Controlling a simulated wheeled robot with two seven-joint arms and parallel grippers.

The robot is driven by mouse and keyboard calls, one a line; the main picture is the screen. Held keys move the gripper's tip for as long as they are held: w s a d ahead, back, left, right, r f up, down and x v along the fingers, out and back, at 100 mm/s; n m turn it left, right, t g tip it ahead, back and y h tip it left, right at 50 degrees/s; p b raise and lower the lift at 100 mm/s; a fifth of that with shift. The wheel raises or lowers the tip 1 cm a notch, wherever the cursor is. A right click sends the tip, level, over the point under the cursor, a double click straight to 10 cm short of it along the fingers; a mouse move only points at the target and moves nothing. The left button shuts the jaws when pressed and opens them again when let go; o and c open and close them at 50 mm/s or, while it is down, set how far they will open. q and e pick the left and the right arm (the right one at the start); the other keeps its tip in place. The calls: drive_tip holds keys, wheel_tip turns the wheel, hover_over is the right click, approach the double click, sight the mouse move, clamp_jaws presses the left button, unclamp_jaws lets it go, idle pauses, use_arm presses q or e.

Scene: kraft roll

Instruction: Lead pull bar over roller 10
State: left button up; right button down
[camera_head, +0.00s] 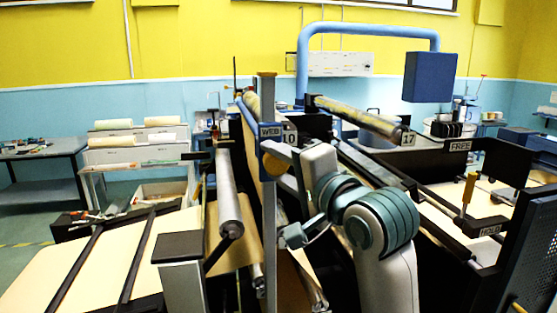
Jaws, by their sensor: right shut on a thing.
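My right arm comes up from the bottom centre-right. Its right gripper (287,156) is at the WEB 10 sign, partly hidden by a dark upright post. It is shut on what looks like the end of the pull bar (252,121), a thin blue-grey bar slanting back to the left. Brown kraft paper (249,142) shows beside the bar and below it. The sign (271,131) reads WEB, with 10 beside it. I cannot tell which roller is number 10 or whether the bar touches it. My left gripper is not in view.
A grey roller (227,190) lies left of the post. Another roller (355,115), marked 17, is behind my arm. The FREE sign (459,146), the HOLD sign (489,230) and a yellow-handled lever (468,192) are at right. A blue overhead pipe (368,29) arches behind.

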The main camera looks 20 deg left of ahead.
drive_tip(key=s+a, duration=0.1)
drive_tip(key=s+a+g, duration=0.1)
drive_tip(key=a, duration=0.1)
drive_tip(key=shift+s+f+y, duration=0.1)
drive_tip(key=shift+s+y, duration=0.1)
drive_tip(key=shift+y, duration=0.2)
drive_tip(key=shift+w+d+r+p, duration=0.15)
drive_tip(key=shift+d+r+p, duration=0.05)
drive_tip(key=shift+r+p, duration=0.3)
drive_tip(key=shift+w+d+r+p, duration=0.1)
drive_tip(key=shift+d+r+p, duration=0.05)
drive_tip(key=shift+r+p, duration=0.35)
drive_tip(key=shift+w+d+r, duration=0.3)
drive_tip(key=shift+d+r, duration=0.1)
drive_tip(key=shift+r, duration=0.35)
drive_tip(key=shift+w+d+r, duration=0.25)
drive_tip(key=shift+d+r, duration=0.1)
drive_tip(key=shift+r, duration=0.4)
drive_tip(key=shift+w+d+r, duration=0.3)
drive_tip(key=shift+d+r, duration=0.1)
drive_tip(key=shift+r, duration=0.35)
drive_tip(key=w+d, duration=0.4)
drive_tip(key=d, duration=0.2)
drive_tip(key=shift+w+r, duration=0.15)
drive_tip(key=shift+r, duration=0.15)
drive_tip(key=shift+f, duration=0.1)
